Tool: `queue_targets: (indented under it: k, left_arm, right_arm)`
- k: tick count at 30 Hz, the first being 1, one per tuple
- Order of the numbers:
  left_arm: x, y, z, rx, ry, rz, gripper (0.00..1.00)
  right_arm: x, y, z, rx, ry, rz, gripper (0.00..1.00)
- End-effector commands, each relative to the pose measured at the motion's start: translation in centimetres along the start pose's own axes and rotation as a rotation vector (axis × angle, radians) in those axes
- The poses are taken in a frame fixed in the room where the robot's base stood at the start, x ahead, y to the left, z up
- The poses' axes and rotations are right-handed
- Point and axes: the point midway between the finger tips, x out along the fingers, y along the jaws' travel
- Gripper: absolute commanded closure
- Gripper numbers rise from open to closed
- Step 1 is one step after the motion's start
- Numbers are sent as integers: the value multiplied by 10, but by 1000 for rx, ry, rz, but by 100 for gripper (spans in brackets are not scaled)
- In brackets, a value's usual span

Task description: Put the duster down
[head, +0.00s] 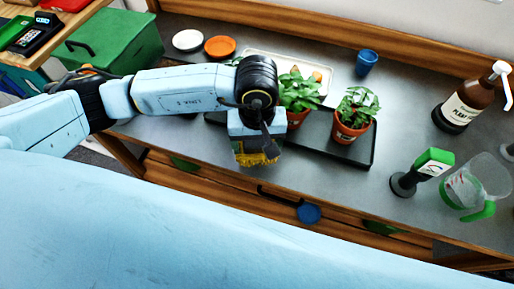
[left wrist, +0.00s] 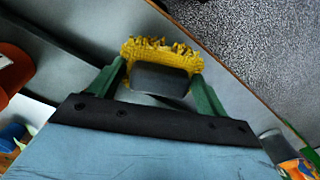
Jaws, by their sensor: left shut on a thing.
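The duster (head: 257,158) has a yellow fringed head and hangs below my left gripper (head: 258,143), by the front edge of the grey worktop. In the left wrist view the duster (left wrist: 158,50) shows its yellow fringe around a dark grey body. The green fingers of my left gripper (left wrist: 158,88) are shut on it from both sides. Whether the duster touches the worktop cannot be told. My right gripper is not in view.
A black tray (head: 340,154) with potted plants (head: 353,115) is just right of the duster. A brown pump bottle (head: 468,103), a green-topped item (head: 425,170) and a clear jug (head: 478,185) stand farther right. The worktop (head: 395,135) between them is clear.

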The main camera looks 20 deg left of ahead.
Motion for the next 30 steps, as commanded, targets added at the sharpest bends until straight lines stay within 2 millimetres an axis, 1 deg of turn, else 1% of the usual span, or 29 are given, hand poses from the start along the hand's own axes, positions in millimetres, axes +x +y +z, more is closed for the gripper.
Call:
queue_targets:
  k: [3,6,13,18,19,23,30]
  left_arm:
    - [19,0,1,0,-4,-3,42]
    - [29,0,1,1,-2,-2,42]
    - [30,0,0,2,0,0,42]
    - [34,0,0,2,1,0,42]
    - [33,0,0,1,0,-1,20]
    - [33,0,0,1,0,-1,3]
    - [33,0,0,1,0,-1,2]
  right_arm:
    - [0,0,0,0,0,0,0]
    - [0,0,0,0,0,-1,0]
    - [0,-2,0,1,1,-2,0]
    - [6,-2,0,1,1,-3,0]
    - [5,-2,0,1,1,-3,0]
    - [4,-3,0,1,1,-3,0]
    - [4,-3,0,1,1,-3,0]
